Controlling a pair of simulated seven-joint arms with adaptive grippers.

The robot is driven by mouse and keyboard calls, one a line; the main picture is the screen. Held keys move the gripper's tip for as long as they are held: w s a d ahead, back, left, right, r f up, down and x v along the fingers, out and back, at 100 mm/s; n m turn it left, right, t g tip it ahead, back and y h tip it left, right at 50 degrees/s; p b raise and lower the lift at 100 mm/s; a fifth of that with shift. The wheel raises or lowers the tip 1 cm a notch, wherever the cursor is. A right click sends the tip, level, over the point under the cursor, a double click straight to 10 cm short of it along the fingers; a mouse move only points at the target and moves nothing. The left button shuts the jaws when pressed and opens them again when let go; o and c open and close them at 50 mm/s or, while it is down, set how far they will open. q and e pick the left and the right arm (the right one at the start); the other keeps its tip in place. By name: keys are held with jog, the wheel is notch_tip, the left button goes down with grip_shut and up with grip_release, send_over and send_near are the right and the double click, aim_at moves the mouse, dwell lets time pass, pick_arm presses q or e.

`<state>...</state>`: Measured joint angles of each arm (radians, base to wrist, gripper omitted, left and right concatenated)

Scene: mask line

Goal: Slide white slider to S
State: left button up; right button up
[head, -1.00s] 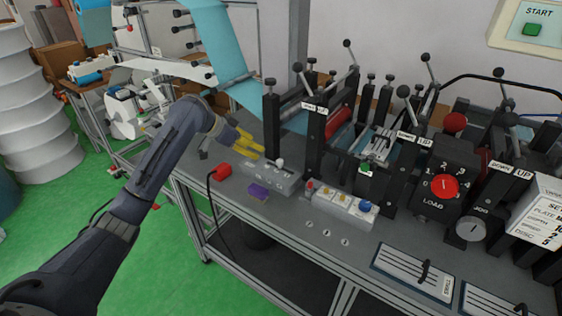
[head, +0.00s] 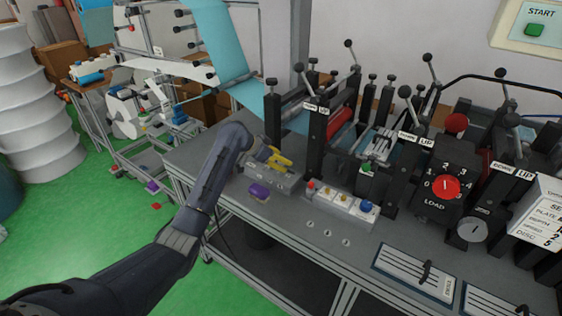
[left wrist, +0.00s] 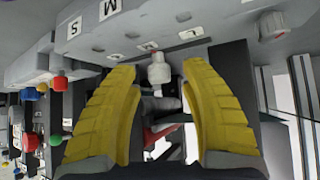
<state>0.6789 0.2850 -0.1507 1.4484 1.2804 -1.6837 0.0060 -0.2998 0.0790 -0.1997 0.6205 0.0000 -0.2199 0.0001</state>
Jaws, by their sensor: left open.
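The white slider (left wrist: 159,70) is a small pale knob on a grey box (left wrist: 130,32). In the left wrist view it shows between my yellow fingertips, with a gap on each side. In the head view the grey box (head: 284,186) is near the table's left end, and the knob cannot be made out behind my gripper. My left gripper (head: 274,158) is over the box with its yellow fingers open. My right gripper is not in view.
A purple block (head: 259,192) is in front of the box. A panel with coloured buttons (head: 342,202) is to its right. Black machine frames (head: 315,135) with levers rise behind. The table's front strip (head: 300,235) is mostly clear.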

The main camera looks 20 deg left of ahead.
pick_arm(q)
jog(key=shift+w+d+f, duration=0.15)
jog(key=shift+d+f, duration=0.05)
jog(key=shift+f, duration=0.05)
grip_shut()
dwell(0.4)
